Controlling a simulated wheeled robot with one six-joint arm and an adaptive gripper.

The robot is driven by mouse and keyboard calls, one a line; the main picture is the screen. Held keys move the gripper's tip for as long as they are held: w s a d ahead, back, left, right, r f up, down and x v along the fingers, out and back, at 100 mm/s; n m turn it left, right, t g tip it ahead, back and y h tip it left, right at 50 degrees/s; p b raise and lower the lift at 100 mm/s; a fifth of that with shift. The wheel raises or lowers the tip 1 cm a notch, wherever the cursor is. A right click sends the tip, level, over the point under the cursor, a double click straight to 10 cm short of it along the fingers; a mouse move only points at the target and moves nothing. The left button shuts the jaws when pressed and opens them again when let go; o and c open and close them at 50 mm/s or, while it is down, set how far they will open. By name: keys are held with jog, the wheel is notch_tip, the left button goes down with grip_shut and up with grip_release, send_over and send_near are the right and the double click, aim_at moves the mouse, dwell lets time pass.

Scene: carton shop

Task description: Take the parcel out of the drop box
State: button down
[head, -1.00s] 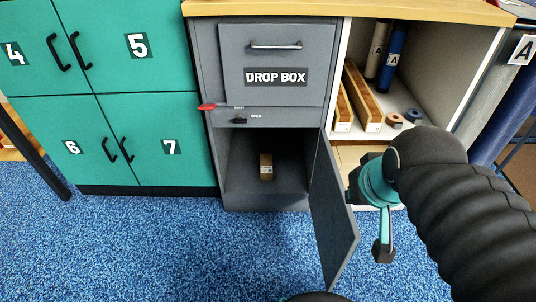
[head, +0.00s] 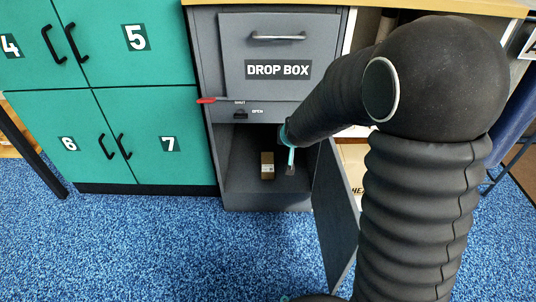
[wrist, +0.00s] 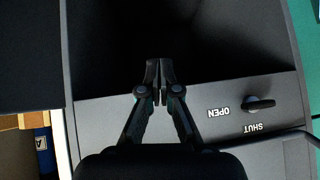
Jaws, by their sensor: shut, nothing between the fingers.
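The drop box (head: 228,110) is a grey cabinet with a labelled upper front and an open lower compartment. The parcel (head: 267,165), a small brown box with a pale label, stands on the compartment floor. The lower door (head: 336,215) hangs open to the right. My gripper (head: 290,168) is at the compartment opening, just right of the parcel, apart from it as far as I can tell. In the wrist view my gripper (wrist: 159,62) has its fingertips together with nothing between them. The parcel does not show there; the inside is dark.
A latch knob (wrist: 259,104) sits between OPEN and SHUT marks on the cabinet front. Green lockers (head: 150,95) stand to the left. Blue carpet (head: 200,250) in front is clear.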

aim_at(268, 161)
jog(key=w+a+f, duration=0.1)
jog(key=w+f, duration=0.1)
jog(key=f, duration=0.7)
jog(key=w+a+f+t+h+b, duration=0.1)
jog(key=w+a+f, duration=0.1)
jog(key=f, duration=0.8)
jog(key=w+a+f+t+b, duration=0.1)
jog(key=w+a+f, duration=0.1)
jog(key=f, duration=0.7)
jog(key=shift+w+a+f+h, duration=0.15)
jog(key=shift+w+h, duration=0.15)
jog(key=shift+w, duration=0.35)
jog(key=shift+w+f, duration=0.1)
jog(key=shift+w, duration=0.05)
jog(key=w, duration=1.1)
jog(key=shift+w+b, duration=0.3)
jog(key=shift+w, duration=0.1)
jog(key=shift+f, duration=0.6)
jog(key=shift+f+b, duration=0.15)
jog(key=shift+b, duration=0.35)
jog(key=shift+s+f, duration=0.1)
